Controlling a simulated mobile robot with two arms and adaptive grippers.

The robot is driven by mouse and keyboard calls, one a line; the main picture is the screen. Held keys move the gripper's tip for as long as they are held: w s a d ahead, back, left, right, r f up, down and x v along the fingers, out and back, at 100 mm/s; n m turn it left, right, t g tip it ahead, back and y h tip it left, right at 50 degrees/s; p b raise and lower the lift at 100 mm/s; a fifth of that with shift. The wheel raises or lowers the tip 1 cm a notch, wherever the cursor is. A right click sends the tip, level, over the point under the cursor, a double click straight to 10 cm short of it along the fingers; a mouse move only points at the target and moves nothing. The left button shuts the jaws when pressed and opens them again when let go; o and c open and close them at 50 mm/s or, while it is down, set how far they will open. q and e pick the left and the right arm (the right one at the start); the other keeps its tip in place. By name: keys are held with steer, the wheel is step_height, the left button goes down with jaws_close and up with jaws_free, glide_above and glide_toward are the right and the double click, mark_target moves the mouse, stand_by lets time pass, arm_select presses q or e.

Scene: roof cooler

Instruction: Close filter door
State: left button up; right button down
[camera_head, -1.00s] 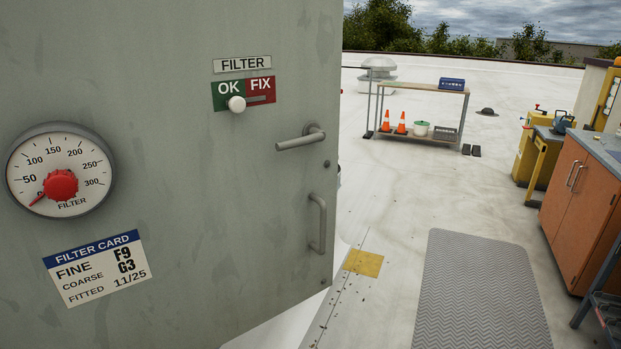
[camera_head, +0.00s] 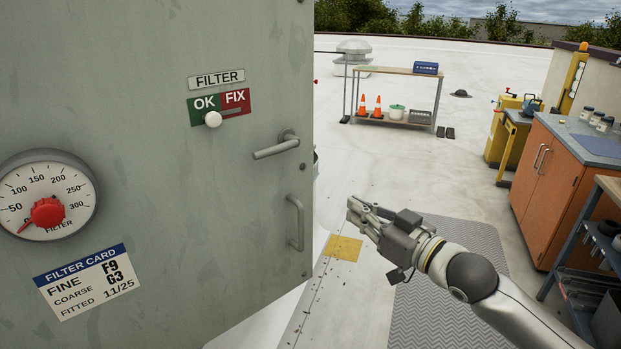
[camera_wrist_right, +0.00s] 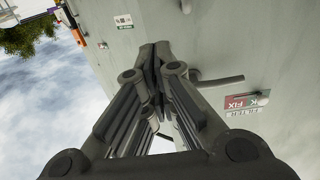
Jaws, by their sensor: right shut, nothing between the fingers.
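The grey filter door (camera_head: 150,190) fills the left of the head view and stands swung open. It carries a lever handle (camera_head: 276,146), a D-shaped pull handle (camera_head: 296,222), an OK/FIX slider (camera_head: 213,119) and a gauge with a red pointer (camera_head: 47,212). My right gripper (camera_head: 354,207) is shut and empty, to the right of the door's free edge and the pull handle, apart from both in the head view. In the right wrist view the shut fingers (camera_wrist_right: 155,60) overlap the door (camera_wrist_right: 230,50); its lever (camera_wrist_right: 218,81) shows beside them. My left gripper is not in view.
A grey mat (camera_head: 440,310) lies on the pale roof below my right arm. An orange cabinet (camera_head: 545,180) and a shelf cart (camera_head: 590,260) stand at right. A table (camera_head: 395,70) with cones under it stands further back. Open roof lies between.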

mark_target(303, 178)
steer(key=p+x, duration=0.1)
steer(key=x, duration=0.3)
steer(key=p+x, duration=0.1)
steer(key=x, duration=0.3)
steer(key=p+x, duration=0.2)
steer(key=x, duration=0.2)
steer(key=shift+a+r, duration=0.35)
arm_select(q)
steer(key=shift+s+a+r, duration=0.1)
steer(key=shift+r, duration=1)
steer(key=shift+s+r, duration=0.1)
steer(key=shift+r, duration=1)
arm_select(e)
steer(key=shift+x, duration=0.75)
steer(key=shift+f, duration=0.1)
